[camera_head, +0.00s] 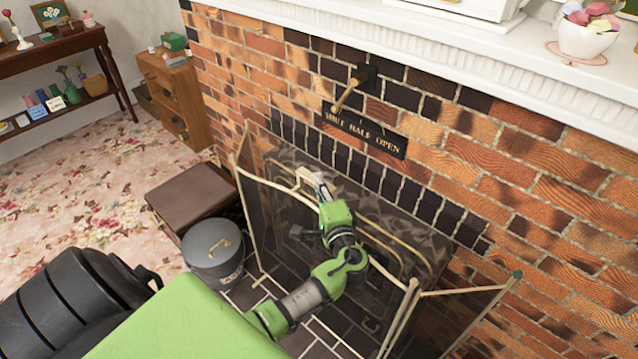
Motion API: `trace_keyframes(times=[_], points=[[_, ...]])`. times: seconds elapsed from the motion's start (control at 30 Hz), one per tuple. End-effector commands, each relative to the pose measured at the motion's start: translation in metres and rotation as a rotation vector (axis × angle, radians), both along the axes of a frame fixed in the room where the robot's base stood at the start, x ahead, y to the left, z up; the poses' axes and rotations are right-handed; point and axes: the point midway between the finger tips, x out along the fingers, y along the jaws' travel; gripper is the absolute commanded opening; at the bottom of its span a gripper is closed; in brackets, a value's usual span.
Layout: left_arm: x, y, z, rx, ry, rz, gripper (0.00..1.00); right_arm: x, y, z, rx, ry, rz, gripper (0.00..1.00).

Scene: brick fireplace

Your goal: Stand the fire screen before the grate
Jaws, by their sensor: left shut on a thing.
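The fire screen is a folding screen with pale thin frames and dark see-through mesh (262,215). It looks upright on the dark tiled hearth, in front of the fireplace opening, with its side panels angled towards the brick wall. My left gripper (312,180) reaches over from the front and is shut on the screen at its upper edge; my green wrist and arm hide part of the middle panel. The dark patterned fireplace front (395,215) shows behind the screen; I cannot make out the grate itself. My right gripper is not in view.
A grey lidded bucket (213,252) and a brown box (190,194) stand left of the screen. A brass lever (348,90) and a lettered plate (364,132) are on the brick wall above. A white mantelpiece (430,45) juts out overhead. Flowered carpet (90,185) lies open at left.

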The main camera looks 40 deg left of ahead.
Motion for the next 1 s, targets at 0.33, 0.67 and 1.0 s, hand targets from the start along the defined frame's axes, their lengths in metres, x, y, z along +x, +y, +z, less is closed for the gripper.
trace_keyframes(times=[0.33, 0.67, 1.0], points=[[0.0017, 0.0005, 0.0027, 0.007, -0.012, 0.000, 0.00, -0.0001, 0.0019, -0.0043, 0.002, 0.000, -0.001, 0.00], [0.0017, 0.0006, -0.0005, 0.008, -0.013, 0.000, 0.00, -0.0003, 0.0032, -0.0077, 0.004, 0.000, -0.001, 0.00], [0.0017, 0.0006, -0.0005, 0.007, -0.012, 0.000, 0.00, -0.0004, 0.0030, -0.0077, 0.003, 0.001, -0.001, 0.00]])
